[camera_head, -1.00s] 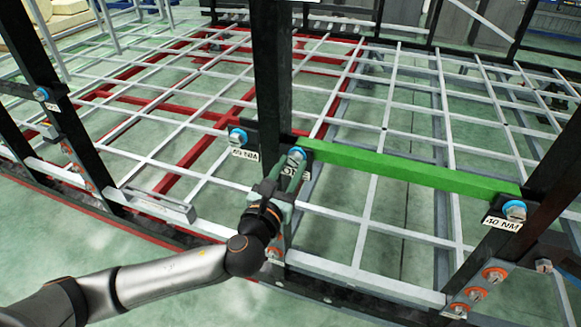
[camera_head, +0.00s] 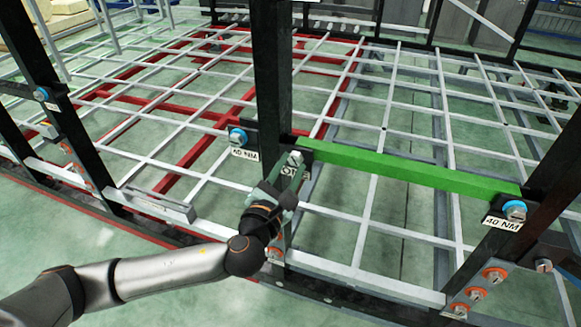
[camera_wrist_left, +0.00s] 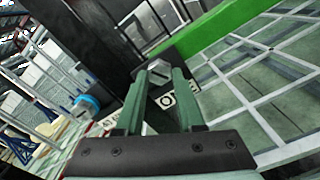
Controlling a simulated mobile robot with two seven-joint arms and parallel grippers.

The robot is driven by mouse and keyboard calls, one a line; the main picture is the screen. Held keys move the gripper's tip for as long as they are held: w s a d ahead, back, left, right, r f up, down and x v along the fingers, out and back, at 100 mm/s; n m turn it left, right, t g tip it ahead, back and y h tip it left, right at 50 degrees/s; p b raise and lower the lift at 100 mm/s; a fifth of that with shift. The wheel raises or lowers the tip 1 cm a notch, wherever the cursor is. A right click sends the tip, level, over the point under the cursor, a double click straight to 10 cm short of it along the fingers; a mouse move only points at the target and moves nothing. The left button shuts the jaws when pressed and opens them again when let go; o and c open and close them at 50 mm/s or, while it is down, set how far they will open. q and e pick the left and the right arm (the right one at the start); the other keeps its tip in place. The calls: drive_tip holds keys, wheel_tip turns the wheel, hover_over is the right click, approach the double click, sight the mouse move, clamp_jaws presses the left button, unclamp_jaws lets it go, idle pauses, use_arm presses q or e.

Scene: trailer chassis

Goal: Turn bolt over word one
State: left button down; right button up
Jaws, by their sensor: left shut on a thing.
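The bolt (camera_wrist_left: 158,70) shows in the left wrist view as a grey hex head on a black bracket, at the left end of the green bar. A white label (camera_wrist_left: 180,97), partly covered by a finger, shows part of the word ONE beside it; the label also shows in the head view (camera_head: 289,170). My left gripper (camera_head: 290,165) is at this bolt, and its two green fingers (camera_wrist_left: 158,74) are shut on the bolt head from both sides. In the head view the gripper mostly hides the bolt. My right gripper is not in view.
The green bar (camera_head: 410,170) runs right to a blue bolt (camera_head: 514,209) labelled 40 NM. Another blue bolt (camera_head: 237,136) sits left of the black post (camera_head: 273,70), close to my gripper. Grey frame bars (camera_head: 385,125) spread behind.

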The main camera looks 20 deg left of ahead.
use_arm(q)
drive_tip(key=shift+s+d+f, duration=0.1)
drive_tip(key=shift+f, duration=0.15)
drive_tip(key=c, duration=0.9)
unclamp_jaws()
drive_tip(key=o, duration=0.4)
drive_tip(key=shift+r, duration=0.2)
drive_tip(key=shift+s, duration=0.15)
drive_tip(key=s, duration=0.4)
drive_tip(key=s+b, duration=0.1)
drive_tip(key=s, duration=0.7)
drive_tip(key=shift+s+a, duration=0.15)
drive_tip(key=shift+a, duration=0.15)
